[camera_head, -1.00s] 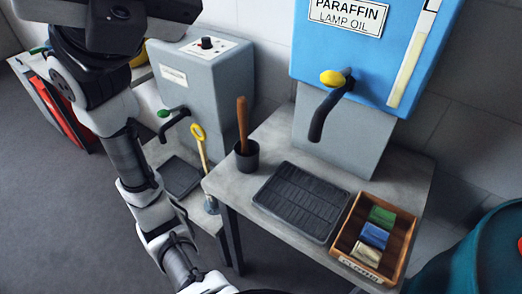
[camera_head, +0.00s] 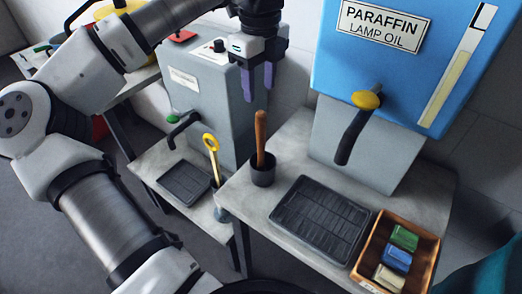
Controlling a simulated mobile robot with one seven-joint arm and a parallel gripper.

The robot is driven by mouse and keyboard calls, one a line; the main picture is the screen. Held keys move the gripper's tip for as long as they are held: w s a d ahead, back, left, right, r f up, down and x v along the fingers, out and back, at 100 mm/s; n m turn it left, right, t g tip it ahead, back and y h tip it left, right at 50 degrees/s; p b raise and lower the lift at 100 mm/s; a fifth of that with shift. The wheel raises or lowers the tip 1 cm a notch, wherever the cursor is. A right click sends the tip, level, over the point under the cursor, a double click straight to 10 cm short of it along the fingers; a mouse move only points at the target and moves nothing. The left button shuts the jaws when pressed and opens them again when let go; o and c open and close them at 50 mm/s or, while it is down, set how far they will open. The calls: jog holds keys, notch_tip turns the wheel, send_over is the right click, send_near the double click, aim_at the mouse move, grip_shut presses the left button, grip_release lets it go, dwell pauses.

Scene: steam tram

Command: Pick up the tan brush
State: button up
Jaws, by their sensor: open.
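A tan-brown wooden handle (camera_head: 261,132), which looks like the tan brush, stands nearly upright in a small dark cup (camera_head: 263,172) at the left corner of the grey table. Its lower end is hidden inside the cup. My gripper (camera_head: 257,94) points down with its two purple fingers apart and empty. In the picture it appears just above the handle's top; the true depth between them is hard to tell. The fingers do not appear to touch the handle.
A black ribbed tray (camera_head: 318,220) lies right of the cup. Beyond it is a wooden box (camera_head: 365,262) of green, blue and cream items. A blue paraffin tank (camera_head: 350,65) with a yellow-knobbed tap stands behind.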

aim_at(261, 111)
notch_tip(261, 111, down, 7)
jog(key=shift+r+p, duration=0.1)
jog(key=shift+p, duration=0.5)
jog(key=shift+d+f+p, duration=0.1)
jog(key=shift+f+p, duration=1.15)
jog(key=shift+f, duration=1.55)
grip_shut()
